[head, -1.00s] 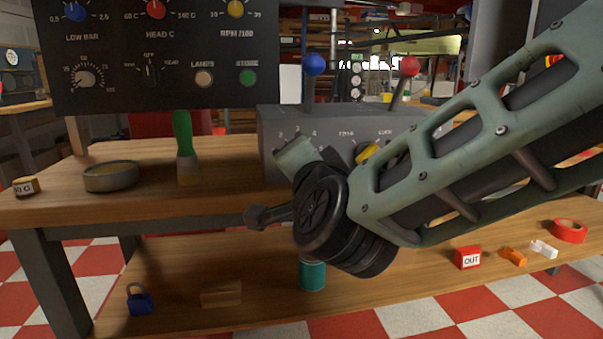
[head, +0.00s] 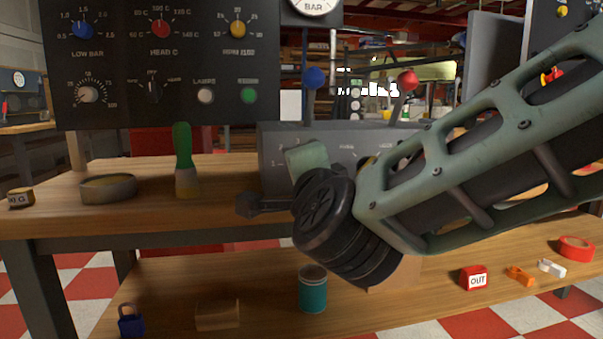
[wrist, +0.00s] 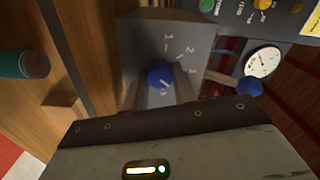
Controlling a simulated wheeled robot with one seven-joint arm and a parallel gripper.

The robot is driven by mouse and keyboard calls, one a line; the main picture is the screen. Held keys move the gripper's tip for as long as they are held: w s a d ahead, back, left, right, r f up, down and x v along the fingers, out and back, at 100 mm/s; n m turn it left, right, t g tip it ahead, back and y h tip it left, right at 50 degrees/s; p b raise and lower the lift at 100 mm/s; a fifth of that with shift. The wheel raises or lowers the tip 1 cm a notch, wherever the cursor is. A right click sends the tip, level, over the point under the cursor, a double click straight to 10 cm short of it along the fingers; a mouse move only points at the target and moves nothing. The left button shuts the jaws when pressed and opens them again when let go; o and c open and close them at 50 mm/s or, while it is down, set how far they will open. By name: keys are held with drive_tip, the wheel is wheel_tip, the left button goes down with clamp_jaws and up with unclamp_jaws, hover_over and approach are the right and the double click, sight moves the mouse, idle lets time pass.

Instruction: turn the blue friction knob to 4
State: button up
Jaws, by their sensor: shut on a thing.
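The blue friction knob (wrist: 160,73) is on the face of a grey box (wrist: 140,42) in the wrist view. My gripper (wrist: 162,84) is shut on the knob, one finger on each side of it. Digits curve around the knob, with 1, 2 and 3 legible. A pale mark shows on the knob's face, but I cannot tell which digit it points to. In the head view the grey box (head: 275,150) stands on the bench, and my wrist and forearm hide the blue knob and my fingertips.
Two levers, blue-balled (head: 315,77) and red-balled (head: 408,80), rise behind the box. A yellow knob (head: 366,161) is partly hidden by my arm. A teal can (head: 312,288) is on the lower shelf.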

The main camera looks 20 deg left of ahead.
drive_tip(key=o, duration=1)
drive_tip(key=p+v, duration=0.3)
drive_tip(key=v, duration=1.4)
drive_tip(key=shift+s+d, duration=0.15)
drive_tip(key=shift+d, duration=0.05)
drive_tip(key=shift+f, duration=0.1)
